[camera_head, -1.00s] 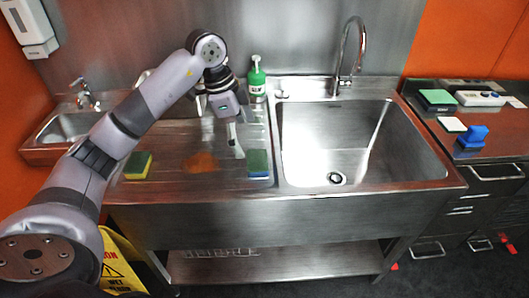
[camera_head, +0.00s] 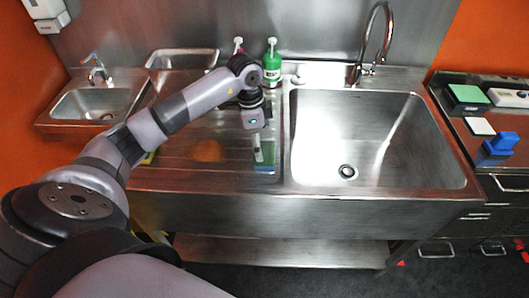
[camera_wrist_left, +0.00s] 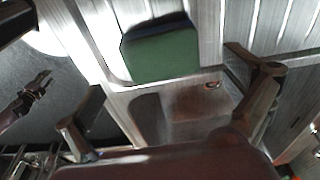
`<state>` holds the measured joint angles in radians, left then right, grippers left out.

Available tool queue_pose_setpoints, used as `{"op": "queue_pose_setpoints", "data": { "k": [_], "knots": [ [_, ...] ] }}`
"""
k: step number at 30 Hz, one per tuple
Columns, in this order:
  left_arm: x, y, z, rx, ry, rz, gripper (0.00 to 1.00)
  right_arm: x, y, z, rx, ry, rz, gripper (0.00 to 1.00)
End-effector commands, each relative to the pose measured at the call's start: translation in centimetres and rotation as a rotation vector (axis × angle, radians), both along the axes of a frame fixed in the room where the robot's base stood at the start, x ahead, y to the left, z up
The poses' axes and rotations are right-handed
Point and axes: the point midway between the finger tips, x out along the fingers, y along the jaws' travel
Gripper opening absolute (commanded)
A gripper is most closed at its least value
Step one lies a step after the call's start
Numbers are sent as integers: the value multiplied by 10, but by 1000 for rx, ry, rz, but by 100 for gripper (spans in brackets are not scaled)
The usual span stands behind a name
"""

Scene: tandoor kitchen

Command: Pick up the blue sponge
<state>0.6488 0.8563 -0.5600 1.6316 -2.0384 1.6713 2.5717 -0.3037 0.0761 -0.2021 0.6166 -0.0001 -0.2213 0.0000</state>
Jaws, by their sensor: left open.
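The blue sponge (camera_head: 270,153) has a green top face and lies on the ridged steel drainboard, just left of the big basin. In the head view my left gripper (camera_head: 258,150) points down over it and hides part of it. In the left wrist view the sponge (camera_wrist_left: 162,52) shows its green face and dark blue side, ahead of and between the spread fingers of my left gripper (camera_wrist_left: 175,88). The fingers are open and empty, with a visible gap to the sponge. My right gripper is not in view.
The big basin (camera_head: 360,140) is empty. A green bottle (camera_head: 271,66) stands behind the sponge. An orange-brown patch (camera_head: 207,151) marks the drainboard. A yellow sponge (camera_head: 149,157) is mostly hidden by my arm. The right counter holds a blue object (camera_head: 498,145) and a white pad (camera_head: 481,127).

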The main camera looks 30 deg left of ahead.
Motion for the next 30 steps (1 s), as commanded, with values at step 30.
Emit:
{"op": "queue_pose_setpoints", "data": {
  "k": [30],
  "knots": [
    [7, -6, -55, 0, -1, 0, 83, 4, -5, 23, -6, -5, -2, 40]
  ]
}}
